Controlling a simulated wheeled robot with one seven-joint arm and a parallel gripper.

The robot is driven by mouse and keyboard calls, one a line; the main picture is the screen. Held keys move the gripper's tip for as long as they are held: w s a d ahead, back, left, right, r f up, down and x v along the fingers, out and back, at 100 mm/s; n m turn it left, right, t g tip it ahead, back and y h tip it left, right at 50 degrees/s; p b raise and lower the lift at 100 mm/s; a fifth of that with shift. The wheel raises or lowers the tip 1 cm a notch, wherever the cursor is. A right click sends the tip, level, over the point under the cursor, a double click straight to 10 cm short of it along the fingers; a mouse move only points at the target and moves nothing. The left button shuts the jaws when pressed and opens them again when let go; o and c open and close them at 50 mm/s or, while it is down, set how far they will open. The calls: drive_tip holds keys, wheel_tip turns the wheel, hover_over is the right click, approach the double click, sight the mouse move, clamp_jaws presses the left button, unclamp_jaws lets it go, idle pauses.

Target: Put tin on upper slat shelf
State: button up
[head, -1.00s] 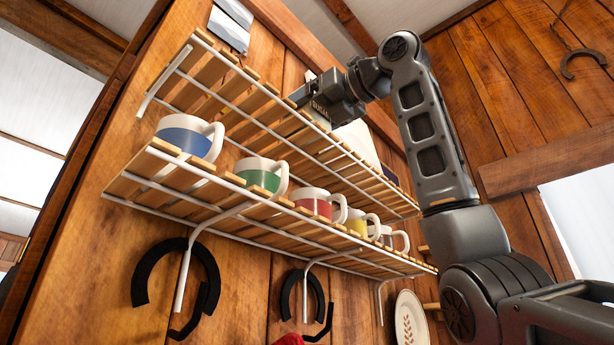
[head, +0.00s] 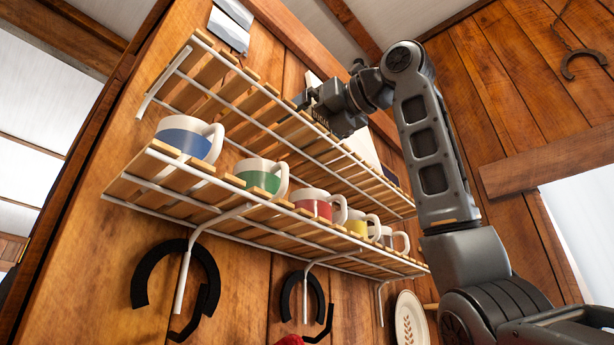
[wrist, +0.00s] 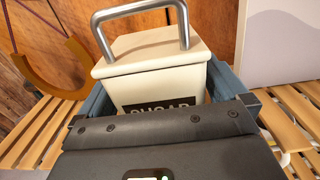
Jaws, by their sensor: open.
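The tin is a cream box with a lid, a grey metal handle and a dark SUGAR label, seen in the wrist view (wrist: 152,68). It appears upright on the slats of the upper slat shelf (wrist: 290,115). My gripper (wrist: 160,92) is open, with one blue-grey finger on each side of the tin; whether they touch it I cannot tell. The tin's lower part is hidden behind my gripper. In the head view my gripper (head: 308,99) is at the upper slat shelf (head: 215,80), and I cannot make out the tin there.
The lower slat shelf (head: 130,190) holds several mugs, including a blue one (head: 187,139) and a green one (head: 259,176). A white panel (wrist: 283,40) stands right of the tin. Black horseshoes (head: 140,285) hang below the shelves. The upper shelf's left part looks clear.

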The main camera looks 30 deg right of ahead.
drive_tip(key=shift+r, duration=0.25)
drive_tip(key=shift+s+d+f, duration=0.15)
drive_tip(key=shift+s, duration=0.2)
drive_tip(key=b+v, duration=0.3)
drive_tip(key=v, duration=0.8)
drive_tip(key=shift+s, duration=0.15)
